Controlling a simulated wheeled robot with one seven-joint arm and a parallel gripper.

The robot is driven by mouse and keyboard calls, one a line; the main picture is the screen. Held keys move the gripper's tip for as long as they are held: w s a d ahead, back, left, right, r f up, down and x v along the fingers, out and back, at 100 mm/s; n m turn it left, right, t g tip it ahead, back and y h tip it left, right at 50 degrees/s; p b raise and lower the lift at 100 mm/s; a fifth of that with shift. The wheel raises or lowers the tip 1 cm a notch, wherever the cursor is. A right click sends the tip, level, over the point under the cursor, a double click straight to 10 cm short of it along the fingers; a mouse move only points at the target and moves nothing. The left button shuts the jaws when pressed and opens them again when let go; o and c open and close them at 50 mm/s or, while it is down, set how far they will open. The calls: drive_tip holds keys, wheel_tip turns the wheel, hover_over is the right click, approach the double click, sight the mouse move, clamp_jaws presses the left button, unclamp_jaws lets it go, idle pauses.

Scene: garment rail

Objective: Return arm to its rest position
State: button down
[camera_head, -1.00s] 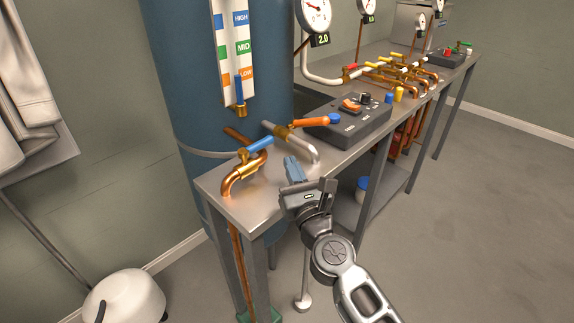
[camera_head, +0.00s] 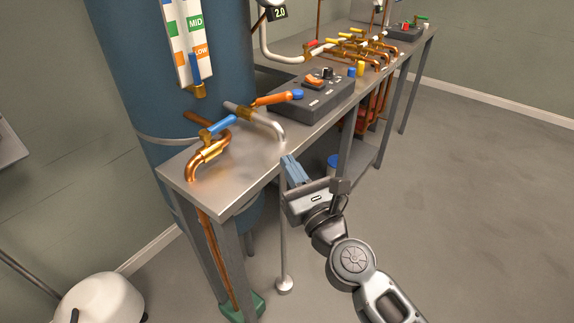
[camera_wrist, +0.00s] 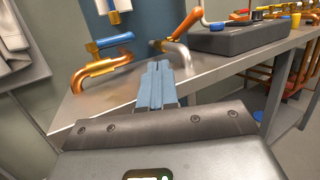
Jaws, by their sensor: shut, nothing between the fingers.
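My gripper (camera_head: 290,161) is shut and empty. In the head view its blue fingers point up and left toward the table's front edge, and my arm reaches in from the lower right. The fingers look close to the bench edge, but I cannot tell the exact gap.
The metal bench (camera_head: 232,178) carries a copper pipe with a blue-handled valve (camera_head: 218,127), a grey pipe with an orange lever (camera_head: 275,98), and a dark control box (camera_head: 312,98). A blue tank (camera_head: 120,80) stands behind. Open floor (camera_head: 470,190) lies to the right.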

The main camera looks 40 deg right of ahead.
drive_tip(key=s+a+f+n+g+y+p, duration=0.1)
drive_tip(key=s+a+f+n, duration=0.1)
drive_tip(key=s+n, duration=0.8)
drive_tip(key=s+a+f+n+g+y+p, duration=0.1)
drive_tip(key=s+a+n, duration=0.1)
drive_tip(key=s+n, duration=0.8)
drive_tip(key=s+a+r+n+g+y, duration=0.1)
drive_tip(key=s+a+r+n, duration=0.1)
drive_tip(key=s+n, duration=0.5)
drive_tip(key=s+a+r+n+g+y, duration=0.1)
drive_tip(key=s+a+r+n, duration=0.1)
drive_tip(key=s+n, duration=0.6)
drive_tip(key=n+p, duration=0.1)
drive_tip(key=n, duration=0.2)
drive_tip(key=shift+s+a+r+n+g+y, duration=0.2)
drive_tip(key=shift+r+n+g+y, duration=0.1)
drive_tip(key=shift+r+g, duration=0.1)
